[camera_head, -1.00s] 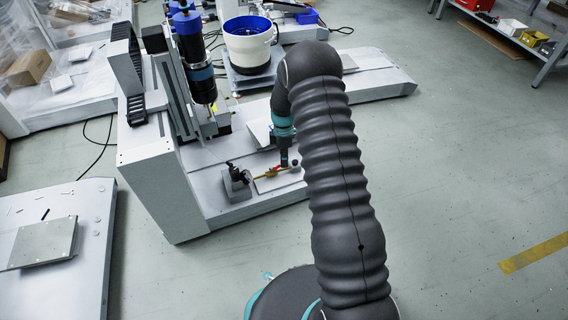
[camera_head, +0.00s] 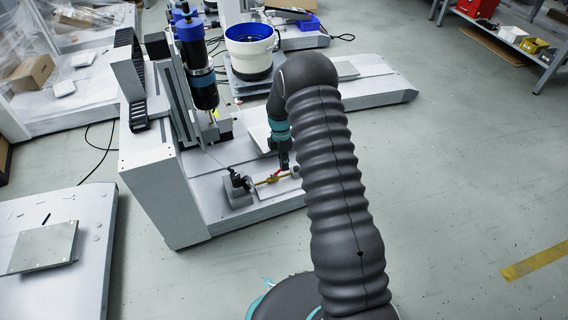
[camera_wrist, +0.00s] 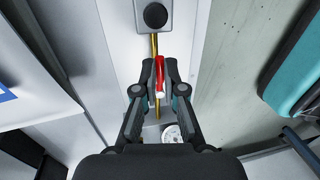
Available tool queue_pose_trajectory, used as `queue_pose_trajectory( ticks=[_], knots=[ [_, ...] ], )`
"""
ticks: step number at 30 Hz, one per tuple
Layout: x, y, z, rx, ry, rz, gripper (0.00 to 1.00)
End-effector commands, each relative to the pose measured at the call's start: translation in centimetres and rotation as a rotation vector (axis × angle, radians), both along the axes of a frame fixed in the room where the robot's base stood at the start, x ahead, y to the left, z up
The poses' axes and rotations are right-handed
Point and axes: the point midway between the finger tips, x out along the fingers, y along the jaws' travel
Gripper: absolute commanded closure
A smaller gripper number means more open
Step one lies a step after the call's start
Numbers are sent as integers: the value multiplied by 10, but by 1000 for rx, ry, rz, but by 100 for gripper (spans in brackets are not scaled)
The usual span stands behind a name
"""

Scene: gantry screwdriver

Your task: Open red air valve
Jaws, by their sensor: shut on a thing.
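The red air valve handle (camera_wrist: 160,78) is between the fingers of my gripper (camera_wrist: 160,70) in the wrist view. My gripper is shut on it. The handle runs close to the line of the brass pipe (camera_wrist: 154,45), at a slight tilt; the valve body under it is mostly hidden. In the head view the brass pipe (camera_head: 264,182) sits low on the front of the white machine. My gripper (camera_head: 284,164) points down over it, and a little of the red handle (camera_head: 277,172) shows beside the fingers.
A dark fitting on a grey block (camera_head: 238,190) stands at the pipe's left end. The blue screwdriver unit (camera_head: 198,70) rises behind it. A white bowl with a blue rim (camera_head: 250,55) stands farther back. A gauge-like white disc (camera_wrist: 172,133) shows near my gripper.

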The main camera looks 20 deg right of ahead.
Motion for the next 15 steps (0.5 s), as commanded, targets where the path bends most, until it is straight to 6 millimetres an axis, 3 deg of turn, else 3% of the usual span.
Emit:
queue_pose_trajectory(
  ticks=[2, 3, 6, 15],
  knots=[
    [0, 0, -1, 0, 1, 2, 100],
    [0, 0, -1, 0, 1, 2, 84],
    [0, 0, -1, 0, 0, 2, 65],
    [0, 0, 1, 0, -1, 0, 65]
  ],
)
